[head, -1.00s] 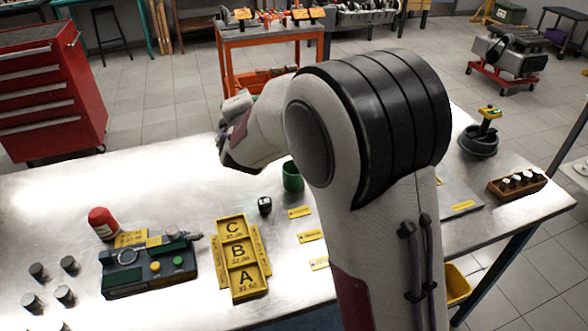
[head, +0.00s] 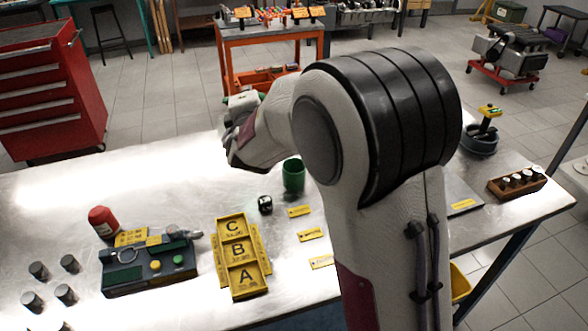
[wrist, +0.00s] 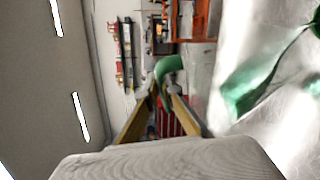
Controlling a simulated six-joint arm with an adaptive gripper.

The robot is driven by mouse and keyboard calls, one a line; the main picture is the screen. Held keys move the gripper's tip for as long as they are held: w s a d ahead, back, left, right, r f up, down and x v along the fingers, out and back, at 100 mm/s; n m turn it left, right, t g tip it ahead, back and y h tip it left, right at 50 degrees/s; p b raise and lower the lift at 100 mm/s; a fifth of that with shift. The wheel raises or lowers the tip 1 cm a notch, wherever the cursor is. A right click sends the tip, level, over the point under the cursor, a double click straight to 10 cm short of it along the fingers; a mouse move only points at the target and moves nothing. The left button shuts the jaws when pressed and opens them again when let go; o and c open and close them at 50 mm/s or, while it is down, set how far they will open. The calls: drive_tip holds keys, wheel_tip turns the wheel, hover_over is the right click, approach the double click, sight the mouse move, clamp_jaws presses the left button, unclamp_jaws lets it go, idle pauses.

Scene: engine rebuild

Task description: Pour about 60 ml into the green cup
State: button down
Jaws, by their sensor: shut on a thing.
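My gripper (head: 236,140) is above the bench, up and to the left of the cup, and mostly hidden by my wrist. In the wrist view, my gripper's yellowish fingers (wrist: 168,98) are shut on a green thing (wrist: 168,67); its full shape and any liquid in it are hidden. A green shape (wrist: 248,88) shows against the bright bench there; I cannot tell whether it is the cup.
Yellow labels (head: 310,235) lie in front of the cup. A wooden block with vials (head: 517,184) is at the right.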

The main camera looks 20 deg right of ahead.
drive_tip(key=shift+s+d+r+m+p, duration=0.25)
drive_tip(key=shift+d+r+m+p, duration=0.15)
drive_tip(key=shift+p, duration=0.15)
idle(1.6)
drive_tip(key=shift+n, duration=0.8)
drive_tip(key=a, duration=0.1)
drive_tip(key=w+a+f, duration=0.1)
drive_tip(key=a, duration=0.1)
drive_tip(key=shift+w+a+f, duration=0.2)
drive_tip(key=shift+w+f, duration=0.1)
drive_tip(key=shift+w, duration=0.1)
drive_tip(key=shift+w+a+f+g, duration=0.15)
drive_tip(key=shift+a+f+g, duration=0.05)
drive_tip(key=shift+a+g, duration=0.1)
drive_tip(key=shift+f+n, duration=0.1)
drive_tip(key=shift+n, duration=0.2)
